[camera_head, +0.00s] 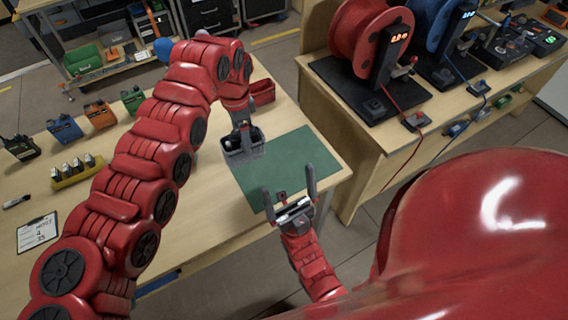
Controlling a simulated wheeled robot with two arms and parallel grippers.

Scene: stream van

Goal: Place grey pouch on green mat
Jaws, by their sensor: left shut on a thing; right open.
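The green mat (290,154) lies on the wooden table near its right edge. My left gripper (243,139) points down over the mat's left part and is shut on the grey pouch (246,155). The pouch is over the mat's upper left edge; I cannot tell whether it touches the mat. The gripper hides part of the pouch. My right gripper (288,180) is open, with its two fingers spread over the mat's near edge, and holds nothing that I can make out.
A red bin (263,92) stands behind the mat. A yellow holder (78,173), a clipboard (37,232) and several radios, among them a blue one (65,129), are on the table's left. A bench with a red cable reel (366,42) stands on the right.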

